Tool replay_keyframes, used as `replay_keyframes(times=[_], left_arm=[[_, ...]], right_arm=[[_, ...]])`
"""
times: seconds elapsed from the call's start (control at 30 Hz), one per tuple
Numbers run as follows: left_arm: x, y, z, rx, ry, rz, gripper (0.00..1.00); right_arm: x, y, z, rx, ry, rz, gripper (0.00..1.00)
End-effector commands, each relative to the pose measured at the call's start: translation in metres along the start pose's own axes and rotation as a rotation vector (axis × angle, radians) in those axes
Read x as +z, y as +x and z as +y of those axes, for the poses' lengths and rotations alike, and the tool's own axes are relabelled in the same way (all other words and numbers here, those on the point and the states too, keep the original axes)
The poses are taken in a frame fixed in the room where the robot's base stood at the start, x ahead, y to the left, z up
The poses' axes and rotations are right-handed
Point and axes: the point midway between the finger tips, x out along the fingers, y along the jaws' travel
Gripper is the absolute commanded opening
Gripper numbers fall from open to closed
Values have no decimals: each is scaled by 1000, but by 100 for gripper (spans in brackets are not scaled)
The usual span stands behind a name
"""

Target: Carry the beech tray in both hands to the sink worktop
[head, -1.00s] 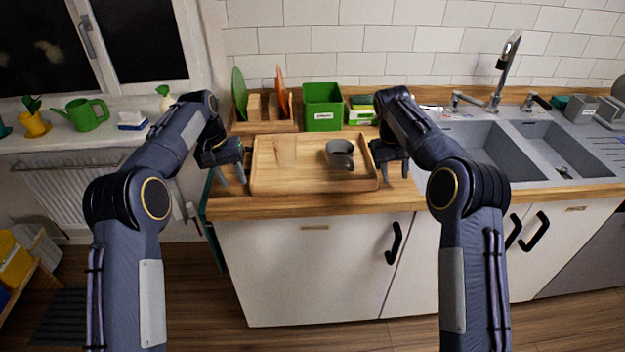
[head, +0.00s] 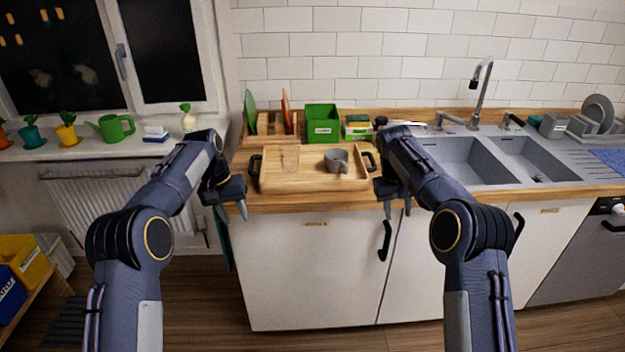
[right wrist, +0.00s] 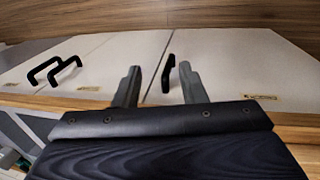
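The beech tray (head: 315,184) rests on the wooden worktop left of the sink, with a dark handle at each end. A grey cup (head: 336,160) and a clear glass (head: 290,160) stand on it. My left gripper (head: 232,211) is in front and left of the tray, apart from it; its finger gap is hard to see. My right gripper (head: 397,207) is in front and right of the tray, apart from it. In the right wrist view its two fingers (right wrist: 157,85) stand open with nothing between them. The sink worktop (head: 430,165) is at the right.
A green box (head: 322,122), a rack with plates (head: 275,124) and sponges (head: 357,128) stand behind the tray. The sink basins (head: 465,160) and tap (head: 480,90) are to the right. White cabinet doors (head: 310,270) with black handles lie below the worktop's front edge.

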Motion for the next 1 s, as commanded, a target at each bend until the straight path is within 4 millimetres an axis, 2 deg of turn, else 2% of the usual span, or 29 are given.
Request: replay_keyframes(times=[0.13, 0.33, 0.5, 0.7, 1.0], left_arm=[[0, 0, 0, 0, 0, 0, 38], [0, 0, 0, 0, 0, 0, 38], [0, 0, 0, 0, 0, 0, 38], [0, 0, 0, 0, 0, 0, 38], [0, 0, 0, 0, 0, 0, 38]], right_arm=[[-3, -17, 0, 1, 1, 5, 38], [-7, -52, 0, 0, 1, 7, 38], [-8, -66, 0, 1, 0, 4, 38], [-8, -74, 0, 0, 0, 4, 38], [-8, -75, 0, 0, -1, 2, 38]])
